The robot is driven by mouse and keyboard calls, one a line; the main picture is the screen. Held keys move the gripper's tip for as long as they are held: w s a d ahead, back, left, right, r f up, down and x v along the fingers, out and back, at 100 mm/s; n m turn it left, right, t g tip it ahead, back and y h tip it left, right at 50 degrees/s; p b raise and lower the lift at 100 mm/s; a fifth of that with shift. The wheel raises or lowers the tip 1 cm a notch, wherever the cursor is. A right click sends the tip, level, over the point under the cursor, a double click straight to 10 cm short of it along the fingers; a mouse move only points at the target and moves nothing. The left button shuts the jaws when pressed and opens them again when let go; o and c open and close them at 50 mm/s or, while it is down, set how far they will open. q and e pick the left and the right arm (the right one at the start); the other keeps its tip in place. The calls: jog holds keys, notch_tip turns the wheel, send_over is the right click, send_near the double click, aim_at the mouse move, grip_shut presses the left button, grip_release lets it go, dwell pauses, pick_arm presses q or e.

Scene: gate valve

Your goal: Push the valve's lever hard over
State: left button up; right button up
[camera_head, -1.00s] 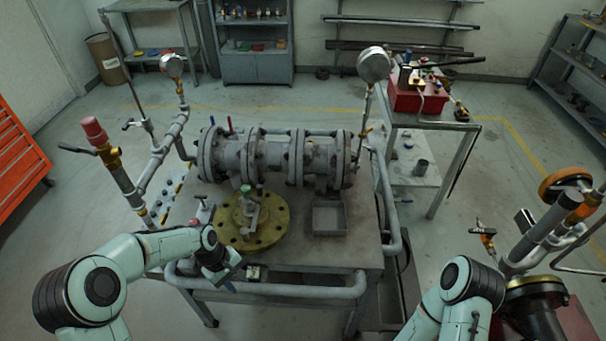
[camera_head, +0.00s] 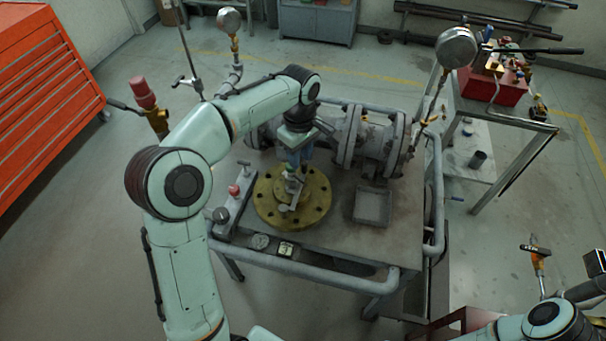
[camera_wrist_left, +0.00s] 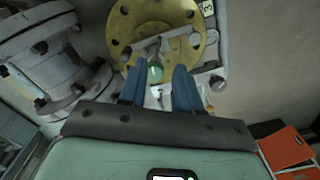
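The valve's round yellow flange (camera_head: 265,213) lies on the grey table, with several bolt holes round its rim. A grey metal lever (camera_head: 291,196) stands over its middle. In the left wrist view the yellow flange (camera_wrist_left: 127,20) carries a grey bar (camera_wrist_left: 177,42), with a green knob (camera_wrist_left: 155,73) nearer the camera. My left gripper (camera_head: 300,160) points down just above and behind the valve. In the left wrist view its blue fingers (camera_wrist_left: 158,88) are spread, with the green knob showing between their tips; contact cannot be told. My right gripper is out of view.
A grey flanged pipe (camera_head: 372,140) lies behind the valve. A grey tray (camera_head: 373,206) sits to its right and a red-knobbed fitting (camera_head: 234,191) to its left. Pipe rails (camera_head: 330,275) edge the table. A pressure gauge (camera_head: 456,47) stands at the back right.

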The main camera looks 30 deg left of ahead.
aim_at(301, 179)
pick_arm(q)
notch_tip(301, 179, down, 8)
jog(key=shift+w+f+b, duration=0.1)
jog(key=shift+f+b, duration=0.1)
jog(key=shift+b, duration=0.15)
grip_shut()
